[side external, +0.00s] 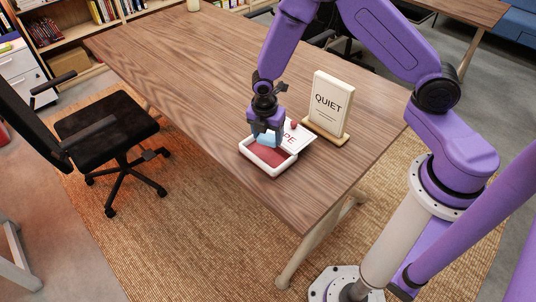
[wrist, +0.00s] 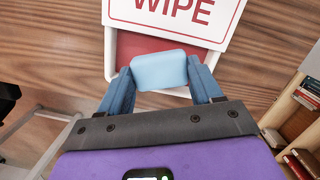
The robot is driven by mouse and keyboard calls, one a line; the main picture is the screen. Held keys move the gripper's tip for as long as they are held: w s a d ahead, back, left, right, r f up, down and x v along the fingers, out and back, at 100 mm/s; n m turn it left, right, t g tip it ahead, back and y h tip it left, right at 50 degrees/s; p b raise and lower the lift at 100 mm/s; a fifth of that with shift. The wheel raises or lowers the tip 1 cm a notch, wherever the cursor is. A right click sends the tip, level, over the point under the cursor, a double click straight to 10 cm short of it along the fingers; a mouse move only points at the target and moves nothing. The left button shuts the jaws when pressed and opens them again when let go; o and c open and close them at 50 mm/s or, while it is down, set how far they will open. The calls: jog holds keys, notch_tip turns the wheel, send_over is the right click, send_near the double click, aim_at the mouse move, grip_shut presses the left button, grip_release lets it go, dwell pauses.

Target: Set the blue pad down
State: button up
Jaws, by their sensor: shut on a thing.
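The blue pad (wrist: 160,70) is light blue and sits between the two fingers of my gripper (wrist: 161,84) in the wrist view. My gripper is shut on it. In the side view the pad (side external: 266,139) shows below my gripper (side external: 265,133), over a white-rimmed tray (side external: 250,159) with a red inside. Whether the pad touches the tray floor, I cannot tell. A white card with red letters reading "WIPE" (wrist: 172,12) lies at the far edge of the tray in the wrist view; my gripper partly hides it in the side view.
A "QUIET" sign (side external: 328,102) stands on a wooden base just right of the tray. The wooden table (side external: 190,70) is clear to the left and behind. A small red thing (side external: 293,125) shows by the card. A black chair (side external: 105,130) stands at the table's left.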

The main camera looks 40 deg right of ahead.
aim_at(267, 155)
jog(key=shift+f, duration=2.75)
jog(key=shift+f, duration=0.15)
jog(key=o, duration=0.7)
jog(key=r, duration=0.4)
jog(key=a+r, duration=0.1)
jog(key=r, duration=0.7)
jog(key=shift+s+a+r, duration=0.2)
jog(key=shift+s+a, duration=0.15)
jog(key=s+a+r+m, duration=0.2)
jog(key=s+r+m, duration=0.3)
jog(key=s+r, duration=0.7)
jog(key=s+d+r+m, duration=0.1)
jog(key=s, duration=0.4)
jog(key=s+d+r+m+y, duration=0.1)
jog(key=s+d+m, duration=0.1)
jog(key=s, duration=0.3)
jog(key=s+d+r+m+y, duration=0.1)
jog(key=s+d, duration=0.1)
jog(key=s, duration=0.4)
jog(key=shift+s+r+m, duration=0.1)
jog(key=shift+r+m, duration=0.25)
jog(key=shift+m, duration=0.05)
